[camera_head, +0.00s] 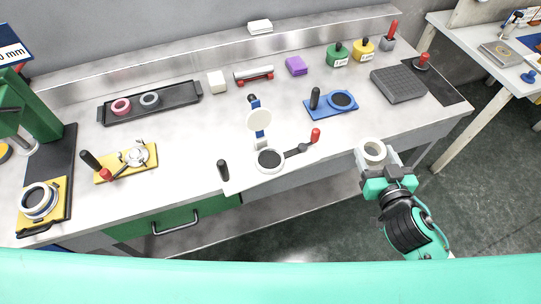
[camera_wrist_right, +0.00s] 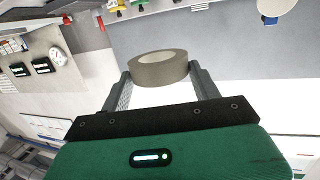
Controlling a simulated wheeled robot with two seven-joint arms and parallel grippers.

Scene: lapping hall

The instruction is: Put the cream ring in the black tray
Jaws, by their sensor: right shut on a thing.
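My right gripper (camera_head: 376,165) is shut on the cream ring (camera_head: 372,149), off the front edge of the bench at the right. In the right wrist view the cream ring (camera_wrist_right: 158,69) sits between the two fingers, its open centre showing. The black tray (camera_head: 178,98) lies on the bench at the back left, a long shallow tray. A pink ring (camera_head: 121,106) and a grey-blue ring (camera_head: 149,99) lie in its left part; its right part is bare. My left gripper is not in view.
The bench (camera_head: 190,140) holds a yellow fixture (camera_head: 127,163), a blue fixture (camera_head: 331,104), a white round stand (camera_head: 258,121) and a dark grey block (camera_head: 398,84). A green press (camera_head: 35,110) stands at the far left. Bare bench lies in front of the tray.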

